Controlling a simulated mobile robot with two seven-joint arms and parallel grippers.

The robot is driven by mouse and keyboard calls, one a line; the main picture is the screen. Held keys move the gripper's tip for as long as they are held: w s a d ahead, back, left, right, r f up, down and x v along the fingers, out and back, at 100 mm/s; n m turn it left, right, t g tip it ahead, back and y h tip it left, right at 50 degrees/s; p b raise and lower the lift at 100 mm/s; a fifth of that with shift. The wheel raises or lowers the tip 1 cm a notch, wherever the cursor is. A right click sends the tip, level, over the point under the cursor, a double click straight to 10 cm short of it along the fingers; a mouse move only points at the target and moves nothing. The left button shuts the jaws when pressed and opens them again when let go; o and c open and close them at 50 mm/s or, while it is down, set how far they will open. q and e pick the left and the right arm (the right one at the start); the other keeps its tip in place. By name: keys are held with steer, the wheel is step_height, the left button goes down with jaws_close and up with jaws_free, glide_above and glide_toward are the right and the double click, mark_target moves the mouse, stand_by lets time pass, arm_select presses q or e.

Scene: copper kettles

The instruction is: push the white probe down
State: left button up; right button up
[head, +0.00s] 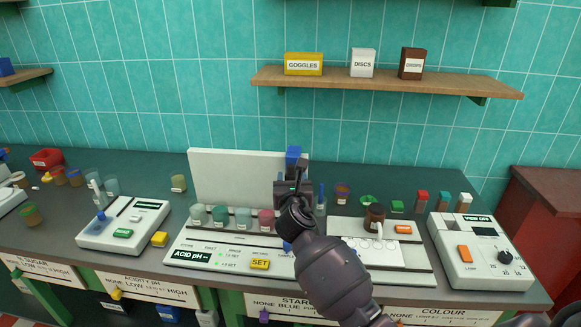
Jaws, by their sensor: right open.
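A slim white upright piece (97,190), which looks like the white probe, stands at the back left of a white meter (148,219) left of centre. A blue part (100,215) is just below it. My right gripper (299,177) is open, in front of the white backboard's right edge, well to the right of that piece and apart from it. A blue block (293,155) shows just beyond the fingertips; I cannot tell whether it touches them. My right arm hides part of the central ACID pH panel (218,257). My left gripper is out of view.
The white backboard (235,175) rises behind several coloured cups. A brown jar (375,217) stands on a white tray right of my arm. A white meter with a black knob (480,250) is far right. A wooden shelf (390,84) holds boxes above.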

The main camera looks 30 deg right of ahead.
mark_target(291, 169)
steer(key=x, duration=0.6)
steer(key=shift+w+d, duration=0.15)
steer(key=shift+w, duration=0.15)
steer(key=shift+f, duration=0.1)
jaws_close()
